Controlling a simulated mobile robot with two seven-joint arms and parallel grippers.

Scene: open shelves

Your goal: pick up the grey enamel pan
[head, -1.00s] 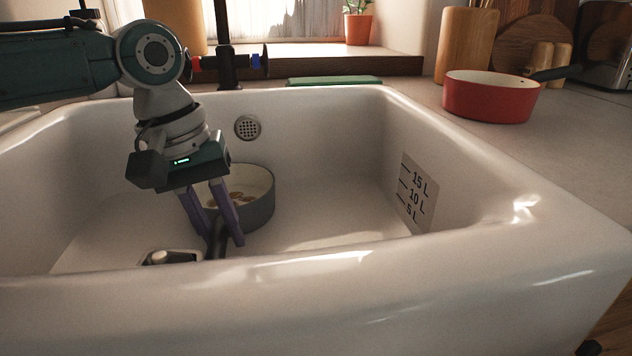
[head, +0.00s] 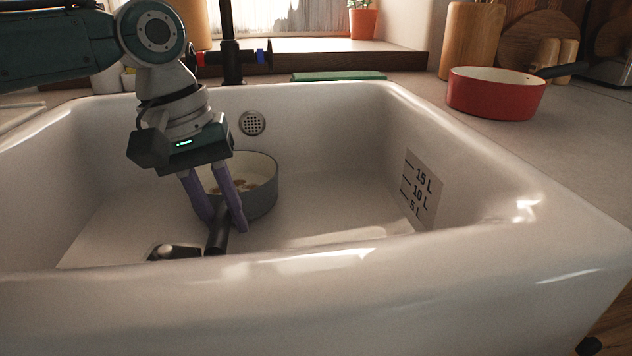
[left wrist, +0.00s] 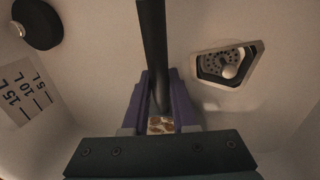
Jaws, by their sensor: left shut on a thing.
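The grey enamel pan (head: 262,197) is in the white sink, grey outside and pale inside, with brownish spots on its inner bottom. Its dark handle (head: 217,238) points toward the near wall of the sink. My left gripper (head: 228,224) is shut on the handle, and its purple fingers hide part of the pan. In the left wrist view the handle (left wrist: 153,45) runs up from between the fingers, and a small spotted patch of the pan (left wrist: 160,125) shows. I cannot tell whether the pan touches the sink floor. My right gripper is not in view.
The sink's near rim (head: 330,275) and right wall stand around the pan. A drain fitting (left wrist: 228,66) is in the sink floor close to the handle. A red pan (head: 494,96) stands on the right counter. A tap (head: 231,62) is behind. The sink's right part is clear.

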